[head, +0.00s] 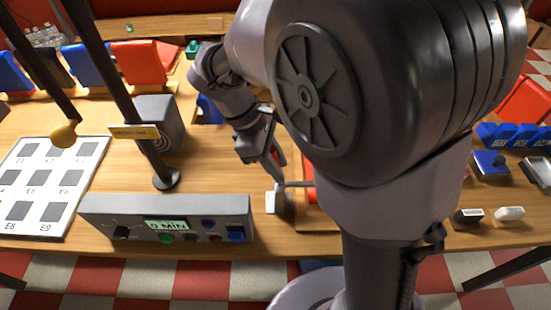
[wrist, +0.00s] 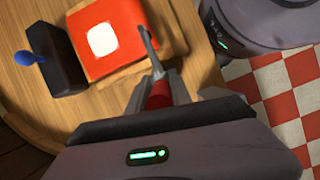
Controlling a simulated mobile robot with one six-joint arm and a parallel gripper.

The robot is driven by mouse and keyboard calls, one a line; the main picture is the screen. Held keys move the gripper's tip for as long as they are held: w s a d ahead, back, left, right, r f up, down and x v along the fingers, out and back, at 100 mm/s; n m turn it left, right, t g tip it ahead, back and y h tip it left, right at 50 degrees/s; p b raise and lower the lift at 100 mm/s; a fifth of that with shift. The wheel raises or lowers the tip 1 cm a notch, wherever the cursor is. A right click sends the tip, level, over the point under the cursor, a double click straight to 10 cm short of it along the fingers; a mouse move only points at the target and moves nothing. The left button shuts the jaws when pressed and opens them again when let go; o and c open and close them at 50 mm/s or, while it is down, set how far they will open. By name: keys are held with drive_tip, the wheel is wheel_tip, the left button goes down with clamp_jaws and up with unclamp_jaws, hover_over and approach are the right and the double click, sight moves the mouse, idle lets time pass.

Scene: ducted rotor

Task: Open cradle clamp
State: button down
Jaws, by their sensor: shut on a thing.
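My gripper (head: 272,158) reaches down over the middle of the table, close to the front edge. In the wrist view my gripper (wrist: 157,88) is shut on the red grip (wrist: 157,98) of a grey bar (wrist: 149,45). The bar runs from the jaws to the edge of a red block (wrist: 85,58) with a white square on top. Whether this bar is the clamp's lever or a separate piece, I cannot tell. In the head view the red block is mostly hidden behind my arm. No cradle clamp can be clearly picked out.
A black block (wrist: 52,62) with a blue knob (wrist: 25,58) stands beside the red block. A white marked board (head: 42,185) lies farther left.

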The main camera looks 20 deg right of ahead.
drive_tip(key=shift+r, duration=0.1)
drive_tip(key=p, duration=0.2)
drive_tip(key=a+h+p, duration=0.1)
drive_tip(key=shift+w+r+p, duration=0.1)
drive_tip(key=shift+r+p, duration=0.1)
drive_tip(key=shift+p, duration=0.2)
drive_tip(key=h+p, duration=0.1)
drive_tip(key=p, duration=0.1)
drive_tip(key=a+g+h+p, duration=0.1)
drive_tip(key=p, duration=0.2)
drive_tip(key=shift+w+a+f, duration=0.15)
drive_tip(key=shift+w+a, duration=0.05)
drive_tip(key=shift+w, duration=0.05)
drive_tip(key=shift+w+a+f+g+h+p, duration=0.2)
drive_tip(key=shift+a+f+g+h+p, duration=0.3)
drive_tip(key=shift+h+p, duration=0.85)
drive_tip(key=shift+w+a+f+g+h+p, duration=0.25)
drive_tip(key=shift+a+f+h+p, duration=0.4)
drive_tip(key=shift+p, duration=1.25)
drive_tip(key=shift+s, duration=0.1)
drive_tip(key=c, duration=1.2)
unclamp_jaws()
drive_tip(key=shift+o, duration=0.2)
